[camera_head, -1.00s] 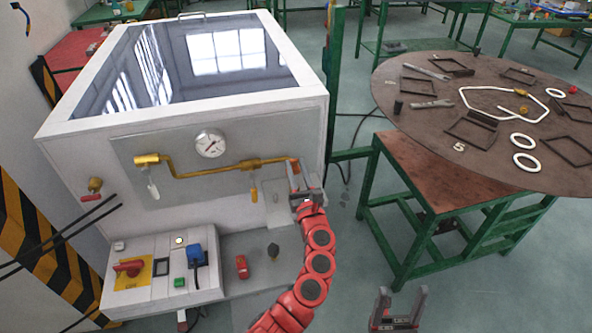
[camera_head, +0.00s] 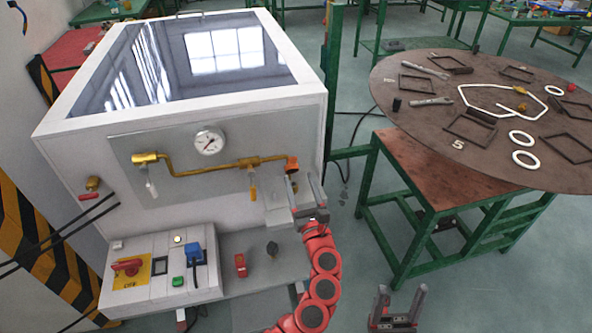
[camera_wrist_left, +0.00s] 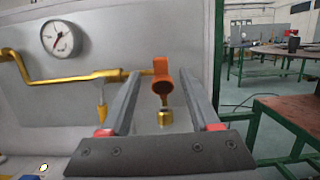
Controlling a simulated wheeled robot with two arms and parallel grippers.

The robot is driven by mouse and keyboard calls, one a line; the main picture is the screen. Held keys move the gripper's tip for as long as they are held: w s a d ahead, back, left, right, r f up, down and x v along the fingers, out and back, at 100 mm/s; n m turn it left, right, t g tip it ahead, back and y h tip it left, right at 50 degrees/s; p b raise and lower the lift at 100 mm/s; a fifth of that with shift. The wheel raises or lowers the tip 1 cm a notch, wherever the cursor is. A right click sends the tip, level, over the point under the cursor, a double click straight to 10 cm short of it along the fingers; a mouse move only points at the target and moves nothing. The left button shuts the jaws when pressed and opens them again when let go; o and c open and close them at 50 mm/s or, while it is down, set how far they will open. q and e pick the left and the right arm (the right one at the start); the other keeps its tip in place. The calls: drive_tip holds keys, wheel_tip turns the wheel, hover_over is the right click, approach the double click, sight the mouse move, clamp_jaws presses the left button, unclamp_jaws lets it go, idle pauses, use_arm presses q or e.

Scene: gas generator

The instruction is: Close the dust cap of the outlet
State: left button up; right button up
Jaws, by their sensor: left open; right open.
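An orange outlet fitting (camera_head: 292,164) sits at the right end of the brass pipe on the white generator. In the left wrist view the orange fitting (camera_wrist_left: 161,70) has a dark round opening facing down and outward. A small brass cylinder (camera_wrist_left: 165,118) is below it, apart from the opening; I cannot tell surely whether it is the dust cap. My left gripper (camera_head: 304,191) is open and empty in front of the panel. In its wrist view the fingers (camera_wrist_left: 157,88) lie either side of the fitting, apparently without touching. My right gripper (camera_head: 397,298) is open and empty at the bottom.
The panel carries a gauge (camera_head: 210,142), the brass pipe (camera_head: 205,172) and a yellow-handled valve (camera_head: 253,190). A control box (camera_head: 160,268) and a grey ledge (camera_head: 255,250) are below. A round table (camera_head: 430,130) with frames and rings stands right.

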use_arm(q)
drive_tip(key=b+v, duration=0.1)
drive_tip(key=v, duration=1)
drive_tip(key=shift+s, duration=0.35)
drive_tip(key=shift+d, duration=0.1)
